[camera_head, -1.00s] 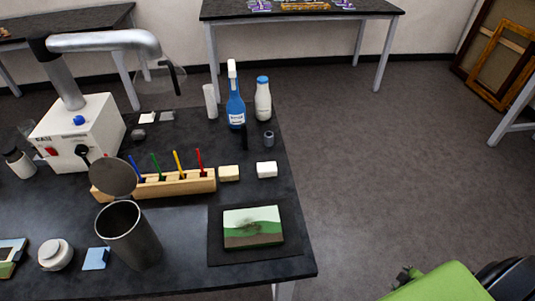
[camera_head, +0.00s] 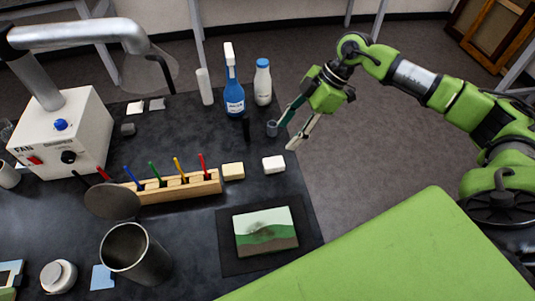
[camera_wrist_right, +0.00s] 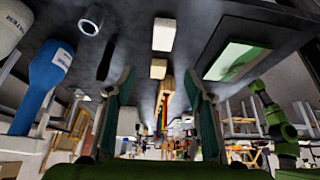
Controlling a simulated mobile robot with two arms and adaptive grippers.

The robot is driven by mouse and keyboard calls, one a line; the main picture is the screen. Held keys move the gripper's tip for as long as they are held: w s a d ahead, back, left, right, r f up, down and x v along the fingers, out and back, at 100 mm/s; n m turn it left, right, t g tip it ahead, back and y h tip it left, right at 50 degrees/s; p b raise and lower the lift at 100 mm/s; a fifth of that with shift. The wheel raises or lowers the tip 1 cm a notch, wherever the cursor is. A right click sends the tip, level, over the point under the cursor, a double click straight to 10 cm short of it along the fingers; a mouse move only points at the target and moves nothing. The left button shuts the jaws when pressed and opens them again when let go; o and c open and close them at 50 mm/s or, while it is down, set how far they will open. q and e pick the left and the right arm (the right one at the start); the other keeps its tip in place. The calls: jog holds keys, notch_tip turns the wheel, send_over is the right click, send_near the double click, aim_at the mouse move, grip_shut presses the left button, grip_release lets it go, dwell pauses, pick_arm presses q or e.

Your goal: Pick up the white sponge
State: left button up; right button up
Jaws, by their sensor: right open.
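The white sponge (camera_head: 273,164) lies on the dark table near its right edge, to the right of a cream-yellow sponge (camera_head: 232,171). In the right wrist view the white sponge (camera_wrist_right: 164,35) shows at the top centre, beyond the fingers. My right gripper (camera_head: 285,135) is open and empty, its fingers pointing down-left above the table's right edge, a little behind the white sponge and apart from it. In the right wrist view its fingers (camera_wrist_right: 158,98) stand wide apart. My left gripper is not in view.
A small grey cylinder (camera_head: 272,128) stands close to the right fingertips. A blue spray bottle (camera_head: 234,98) and a white bottle (camera_head: 263,85) stand behind. A wooden rack (camera_head: 180,187) holds coloured tools. A painting (camera_head: 265,232) lies in front of the sponges.

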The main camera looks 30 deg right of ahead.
jog(key=d, duration=0.1)
jog(key=h+p, duration=0.1)
jog(key=p, duration=0.1)
send_over(275, 162)
jog(key=d, duration=0.2)
notch_tip(275, 162, down, 7)
jog(key=shift+s+d+r, duration=0.15)
jog(key=shift+r, duration=0.05)
jog(key=shift+f+m, duration=0.25)
jog(key=shift+m, duration=0.05)
jog(key=shift+a+f+p, duration=0.2)
jog(key=shift+p, duration=0.15)
jog(key=p+x, duration=0.1)
jog(key=x, duration=0.2)
jog(key=shift+s+a+f+p, duration=0.1)
jog(key=shift+f+p, duration=0.25)
jog(key=shift+p, duration=0.05)
jog(key=shift+a+f, duration=0.15)
jog(key=shift+f, duration=0.4)
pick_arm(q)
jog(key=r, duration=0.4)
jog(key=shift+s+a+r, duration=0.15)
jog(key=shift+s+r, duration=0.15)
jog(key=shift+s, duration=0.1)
pick_arm(e)
jog(key=c, duration=0.9)
